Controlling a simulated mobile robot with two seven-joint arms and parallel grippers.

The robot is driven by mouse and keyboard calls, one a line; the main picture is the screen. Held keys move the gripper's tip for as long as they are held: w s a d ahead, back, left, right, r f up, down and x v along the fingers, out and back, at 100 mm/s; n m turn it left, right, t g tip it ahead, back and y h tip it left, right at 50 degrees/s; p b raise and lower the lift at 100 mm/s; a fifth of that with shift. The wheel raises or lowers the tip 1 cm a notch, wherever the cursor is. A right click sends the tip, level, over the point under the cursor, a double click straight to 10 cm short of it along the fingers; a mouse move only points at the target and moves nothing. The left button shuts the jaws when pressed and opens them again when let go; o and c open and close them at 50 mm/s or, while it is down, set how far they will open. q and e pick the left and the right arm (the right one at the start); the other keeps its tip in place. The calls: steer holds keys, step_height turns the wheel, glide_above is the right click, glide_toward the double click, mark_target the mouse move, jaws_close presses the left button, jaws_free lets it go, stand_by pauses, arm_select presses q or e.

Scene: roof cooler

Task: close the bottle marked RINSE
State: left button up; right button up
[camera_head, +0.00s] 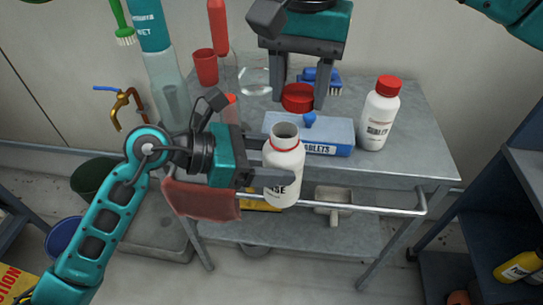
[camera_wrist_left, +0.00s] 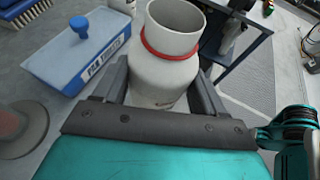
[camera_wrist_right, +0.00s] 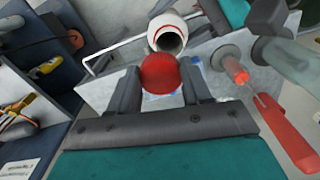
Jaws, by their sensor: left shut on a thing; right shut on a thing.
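The open white bottle (camera_head: 284,158), its label ending in "SE", is upright in my left gripper (camera_head: 264,170), in front of the cart's top. A red ring circles its bare neck. In the left wrist view the bottle (camera_wrist_left: 160,80) sits between the fingers, mouth open. My right gripper (camera_head: 299,98) is shut on a red cap (camera_head: 298,92), higher in the head view and apart from the bottle. In the right wrist view the cap (camera_wrist_right: 160,73) is between the fingertips, with the bottle's open mouth (camera_wrist_right: 170,41) beyond it.
A blue tablets box (camera_head: 340,135) lies on the grey cart (camera_head: 420,145) behind the bottle. A capped white bottle (camera_head: 378,115) stands to the right. A red cup (camera_head: 206,67) and clear tube (camera_head: 168,90) are at left. A rail (camera_head: 365,210) runs along the cart's front.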

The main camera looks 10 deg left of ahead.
mark_target(286, 96)
steer(key=shift+s+a+r, duration=0.4)
steer(key=shift+a+r, duration=0.2)
steer(key=shift+a, duration=0.25)
steer(key=shift+f, duration=0.1)
steer(key=shift+f, duration=1.9)
steer(key=shift+f, duration=0.1)
steer(key=shift+f, duration=0.8)
steer(key=shift+f, duration=0.6)
